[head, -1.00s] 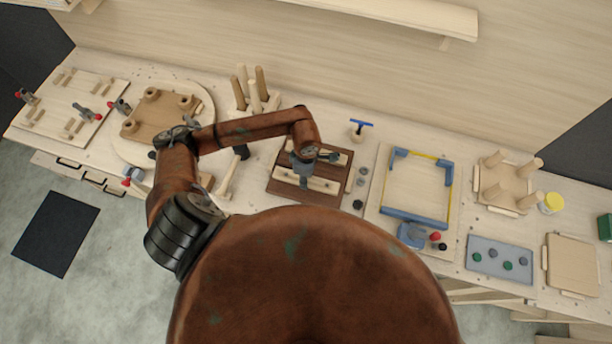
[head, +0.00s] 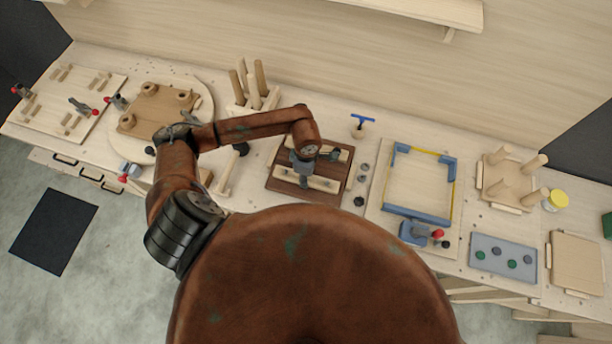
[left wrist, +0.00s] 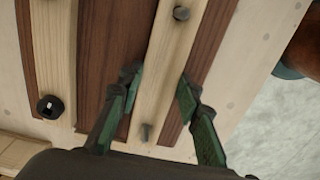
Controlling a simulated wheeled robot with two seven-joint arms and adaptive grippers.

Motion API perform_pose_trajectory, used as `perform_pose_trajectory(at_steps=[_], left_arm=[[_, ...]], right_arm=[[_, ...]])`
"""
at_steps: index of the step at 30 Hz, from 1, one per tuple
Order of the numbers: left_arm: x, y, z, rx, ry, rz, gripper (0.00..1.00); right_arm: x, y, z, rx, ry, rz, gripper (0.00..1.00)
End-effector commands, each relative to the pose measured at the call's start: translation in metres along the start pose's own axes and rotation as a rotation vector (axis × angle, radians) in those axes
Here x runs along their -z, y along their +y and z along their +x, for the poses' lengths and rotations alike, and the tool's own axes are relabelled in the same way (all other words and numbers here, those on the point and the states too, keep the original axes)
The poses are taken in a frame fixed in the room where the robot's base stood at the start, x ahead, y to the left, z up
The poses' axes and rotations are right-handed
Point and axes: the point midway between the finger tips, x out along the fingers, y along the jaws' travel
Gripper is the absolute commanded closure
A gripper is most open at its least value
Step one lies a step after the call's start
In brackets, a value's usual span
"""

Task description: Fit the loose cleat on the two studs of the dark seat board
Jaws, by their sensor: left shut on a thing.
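The dark seat board (head: 310,197) lies on the bench in the middle of the head view and also shows in the left wrist view (left wrist: 103,45). Two pale cleats lie across it. My left gripper (head: 303,178) is over the nearer, loose cleat (head: 325,184). In the left wrist view the green fingers of my left gripper (left wrist: 160,88) are shut on the sides of this cleat (left wrist: 162,65). One grey stud end (left wrist: 181,13) and another (left wrist: 146,132) show at its top face. I cannot tell whether the cleat lies flush. My right gripper is not in view.
The other cleat (left wrist: 52,50) carries a dark round nut (left wrist: 50,107). Several small dark round parts (head: 360,190) lie right of the board. A blue-cornered frame (head: 420,213) stands further right. A holder with upright wooden legs (head: 250,105) stands behind left.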

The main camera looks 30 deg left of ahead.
Motion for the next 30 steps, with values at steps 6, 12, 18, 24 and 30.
perform_pose_trajectory(at_steps=[6, 12, 18, 24, 30], left_arm=[[-0.0001, 0.0002, 0.0022, -0.001, 0.000, 0.000, 0.95], [-0.0002, 0.0003, 0.0046, -0.001, 0.000, 0.000, 0.95], [-0.0002, 0.0002, 0.0057, -0.001, -0.001, 0.000, 0.65], [-0.0001, 0.0001, 0.0057, 0.000, 0.000, 0.000, 0.51], [-0.0001, 0.0000, 0.0058, 0.000, 0.000, 0.000, 0.48]], right_arm=[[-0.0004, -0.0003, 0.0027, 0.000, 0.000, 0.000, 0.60], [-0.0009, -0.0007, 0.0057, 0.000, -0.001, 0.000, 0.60], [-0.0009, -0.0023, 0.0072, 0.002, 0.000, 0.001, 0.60], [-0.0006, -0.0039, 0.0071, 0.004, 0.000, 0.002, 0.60], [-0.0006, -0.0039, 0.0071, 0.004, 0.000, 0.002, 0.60]])
